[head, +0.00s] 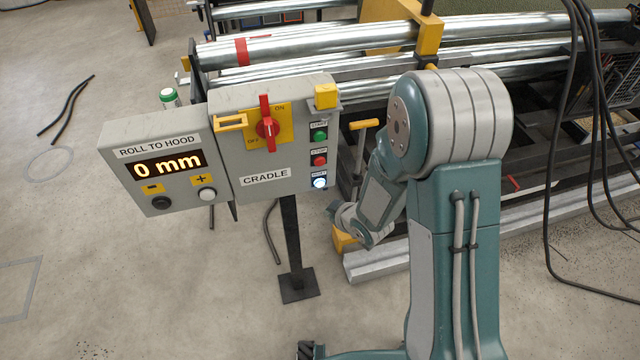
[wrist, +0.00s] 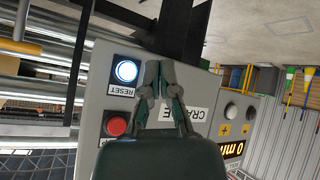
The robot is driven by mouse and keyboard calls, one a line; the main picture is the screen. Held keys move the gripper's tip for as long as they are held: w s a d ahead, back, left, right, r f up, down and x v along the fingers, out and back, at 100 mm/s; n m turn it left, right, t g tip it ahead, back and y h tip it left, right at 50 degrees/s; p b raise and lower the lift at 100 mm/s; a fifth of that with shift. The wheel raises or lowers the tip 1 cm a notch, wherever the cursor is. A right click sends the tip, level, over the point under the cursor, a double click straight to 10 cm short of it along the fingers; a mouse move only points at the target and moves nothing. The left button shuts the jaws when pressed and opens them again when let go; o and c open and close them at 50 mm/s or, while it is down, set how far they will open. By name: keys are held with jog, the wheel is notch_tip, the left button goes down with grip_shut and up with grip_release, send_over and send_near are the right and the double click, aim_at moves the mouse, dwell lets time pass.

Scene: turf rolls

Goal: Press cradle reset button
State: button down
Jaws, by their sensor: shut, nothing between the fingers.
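The cradle control box (head: 290,172) is a grey panel on a black post. Its reset button (head: 320,183) glows white at the bottom of a column, below a red stop button (head: 320,160) and a green button (head: 320,136). In the wrist view, the lit reset button (wrist: 126,71) shows upside down, left of my gripper (wrist: 158,66). The red button (wrist: 117,124) is below it there. My gripper is shut and empty, its tips in front of the panel beside the reset button. Whether they touch the panel I cannot tell. In the head view my fingertips are hidden.
A "Roll to hood" box (head: 160,165) reading 0 mm adjoins on the left. A red rotary switch (head: 267,128) and a yellow block (head: 326,95) sit on the cradle panel. Steel rollers (head: 310,42) run behind. Black cables (head: 590,120) hang at the right.

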aim_at(318, 187)
jog(key=w+a, duration=0.1)
jog(key=w, duration=0.5)
jog(key=shift+a, duration=0.4)
jog(key=shift+w, duration=0.2)
dwell(0.9)
jog(key=shift+w+a, duration=0.1)
jog(key=shift+w, duration=0.15)
jog(key=shift+w+a+r, duration=0.1)
jog(key=shift+w, duration=0.3)
dwell(0.7)
jog(key=shift+s+d, duration=0.25)
jog(key=shift+s, duration=0.55)
jog(key=shift+s, duration=0.1)
jog(key=s, duration=0.2)
jog(key=s+d, duration=0.1)
jog(key=s, duration=0.1)
jog(key=shift+s+d, duration=0.2)
jog(key=shift+s, duration=0.15)
